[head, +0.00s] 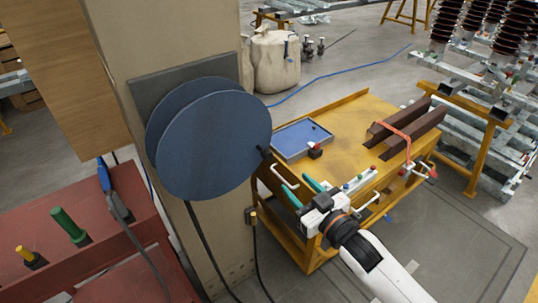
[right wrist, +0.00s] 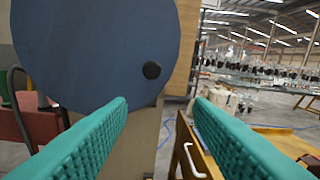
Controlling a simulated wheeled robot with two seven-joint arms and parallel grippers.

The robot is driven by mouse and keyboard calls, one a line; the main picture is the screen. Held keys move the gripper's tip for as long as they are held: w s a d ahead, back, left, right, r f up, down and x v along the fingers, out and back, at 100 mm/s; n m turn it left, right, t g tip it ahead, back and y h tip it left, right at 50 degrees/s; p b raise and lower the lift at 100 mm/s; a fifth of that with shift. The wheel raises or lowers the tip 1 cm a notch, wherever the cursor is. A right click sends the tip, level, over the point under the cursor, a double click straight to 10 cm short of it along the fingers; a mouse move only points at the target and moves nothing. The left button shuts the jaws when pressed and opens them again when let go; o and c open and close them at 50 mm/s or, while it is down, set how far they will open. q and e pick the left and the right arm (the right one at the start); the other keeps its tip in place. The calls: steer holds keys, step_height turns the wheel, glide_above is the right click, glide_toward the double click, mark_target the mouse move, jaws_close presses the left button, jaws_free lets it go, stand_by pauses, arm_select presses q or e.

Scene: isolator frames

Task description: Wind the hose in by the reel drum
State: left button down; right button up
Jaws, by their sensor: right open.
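The reel drum (head: 215,140) is two dark blue discs on a grey plate on the beige pillar. It fills the upper left of the right wrist view (right wrist: 85,45). A black knob (head: 265,153) sticks out near the disc's right edge; it also shows in the right wrist view (right wrist: 151,70), ahead of the fingers and left of centre. A black hose (head: 206,243) hangs down from the drum along the pillar. My right gripper (head: 295,183) is open and empty, right of and below the knob, apart from it; its teal fingers also show close up (right wrist: 160,103). My left gripper is not seen.
A yellow cart (head: 345,126) with a blue tray (head: 301,139) and brown beams (head: 412,128) stands right of the pillar, behind my right gripper. A red bench (head: 80,262) with coloured-handled tools is at left. A second dark hose (head: 258,262) hangs below a brass fitting on the pillar.

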mark_target(269, 157)
steer(key=w+a, duration=0.2)
steer(key=w+a+r+p, duration=0.1)
steer(key=w+a, duration=0.1)
steer(key=w, duration=0.1)
steer(key=w+a+r+p, duration=0.1)
steer(key=w+a, duration=0.2)
steer(key=shift+w, duration=0.15)
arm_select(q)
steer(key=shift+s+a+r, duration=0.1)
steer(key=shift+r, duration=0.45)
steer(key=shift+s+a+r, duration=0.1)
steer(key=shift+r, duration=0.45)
arm_select(e)
steer(key=shift+w+a+y, duration=0.3)
steer(key=shift+w+a, duration=0.05)
steer(key=shift+w, duration=0.2)
steer(key=shift+c, duration=0.2)
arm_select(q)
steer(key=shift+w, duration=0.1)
arm_select(e)
jaws_close()
